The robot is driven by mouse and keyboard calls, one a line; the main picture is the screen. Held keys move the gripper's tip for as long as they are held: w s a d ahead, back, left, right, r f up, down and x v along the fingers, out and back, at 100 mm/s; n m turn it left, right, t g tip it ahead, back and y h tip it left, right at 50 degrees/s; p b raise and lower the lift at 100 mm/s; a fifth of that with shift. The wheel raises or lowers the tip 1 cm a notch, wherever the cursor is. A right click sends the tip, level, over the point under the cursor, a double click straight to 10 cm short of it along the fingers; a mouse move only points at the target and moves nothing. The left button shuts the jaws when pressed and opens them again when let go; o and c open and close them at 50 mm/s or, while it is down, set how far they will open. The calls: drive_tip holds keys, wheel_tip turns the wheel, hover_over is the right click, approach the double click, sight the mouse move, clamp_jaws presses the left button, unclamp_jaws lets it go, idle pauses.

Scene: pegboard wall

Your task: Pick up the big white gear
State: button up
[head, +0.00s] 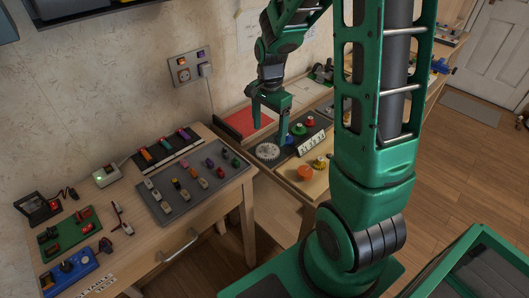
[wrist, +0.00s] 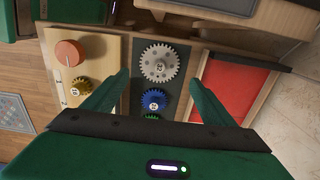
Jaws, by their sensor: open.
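The big white gear (wrist: 159,63) lies flat on a dark grey board in the wrist view, with a small label at its centre. It also shows in the head view (head: 268,151), below and slightly left of my gripper. My gripper (head: 270,118) is open and empty, pointing down above the board. In the wrist view its two green fingers (wrist: 157,80) spread on either side of the gear column, with the white gear between and just beyond the tips. My gripper appears apart from the gear.
A blue gear (wrist: 154,100) and a partly hidden green gear (wrist: 152,117) sit beside the white one. A wooden board (wrist: 92,50) with an orange knob (wrist: 70,53) and yellow gear (wrist: 82,87) is left; a red-bottomed tray (wrist: 235,88) is right.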

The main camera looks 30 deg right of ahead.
sight(268, 146)
drive_tip(key=shift+s+a+f, duration=0.1)
drive_tip(key=shift+a+f, duration=0.05)
drive_tip(key=shift+f, duration=1.5)
drive_tip(key=shift+s+a+f, duration=0.1)
drive_tip(key=shift+a+f, duration=0.05)
drive_tip(key=shift+f, duration=1.5)
drive_tip(key=c, duration=1.1)
drive_tip(key=shift+r, duration=0.1)
